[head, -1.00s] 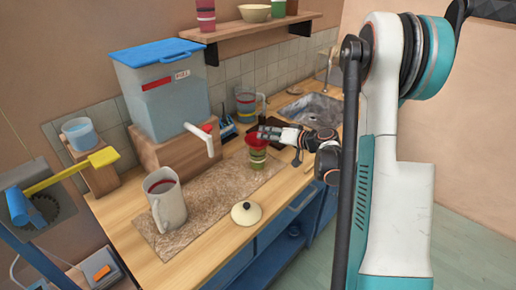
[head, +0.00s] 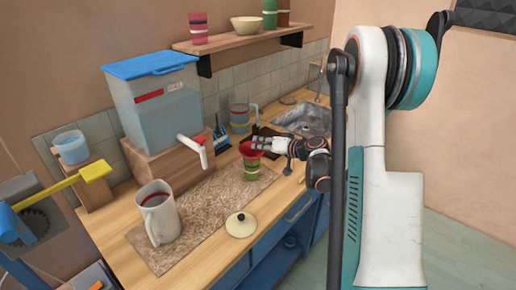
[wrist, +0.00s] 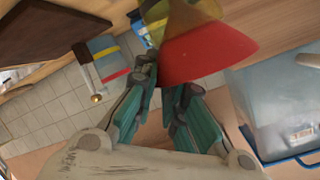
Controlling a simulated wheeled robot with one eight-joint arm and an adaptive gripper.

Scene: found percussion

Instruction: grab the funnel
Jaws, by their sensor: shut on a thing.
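The red funnel (head: 250,150) is at the top of a green striped cup (head: 251,168) on the counter mat in the head view. My gripper (head: 262,144) reaches in from the right and is shut on the funnel's side. In the wrist view the red cone of the funnel (wrist: 208,54) is at the fingertips of my gripper (wrist: 166,88), with the yellow-green cup (wrist: 184,14) beyond it. Whether the funnel still touches the cup is hard to tell.
A blue-lidded water tank (head: 155,105) with a white tap (head: 191,146) is to the left.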

